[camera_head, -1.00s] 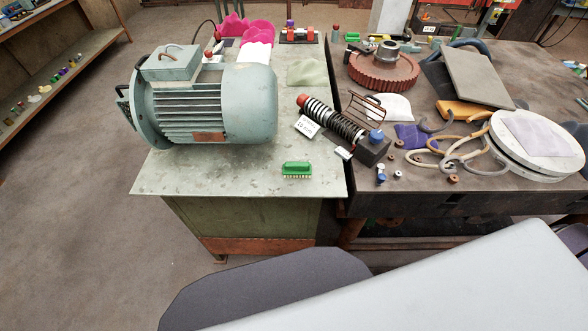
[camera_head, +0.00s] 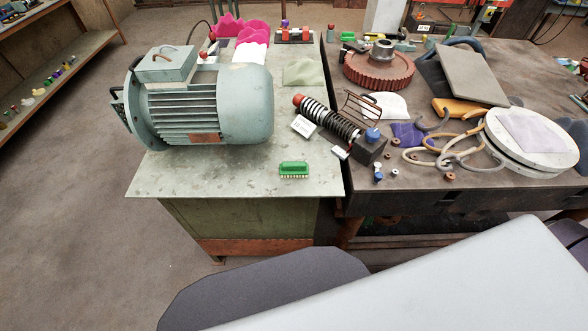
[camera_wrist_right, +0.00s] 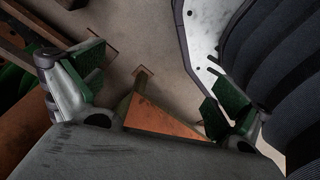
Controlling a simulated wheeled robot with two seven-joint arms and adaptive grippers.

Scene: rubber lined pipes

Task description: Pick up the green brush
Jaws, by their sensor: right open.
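The green brush (camera_head: 294,168) lies on the pale metal bench top (camera_head: 230,178) in the head view, near its front right part. Its bristles face down toward the front edge. Neither gripper shows in the head view. In the right wrist view my right gripper (camera_wrist_right: 155,90) is open, its two green-padded fingers wide apart with nothing between them. I cannot make out the brush in the right wrist view.
A large grey-green motor (camera_head: 205,103) stands left of the brush. A black spring damper (camera_head: 328,120) and small white label cards lie behind and right. The darker table (camera_head: 430,195) at right holds a red gear (camera_head: 379,68) and hoses. Bare bench surrounds the brush.

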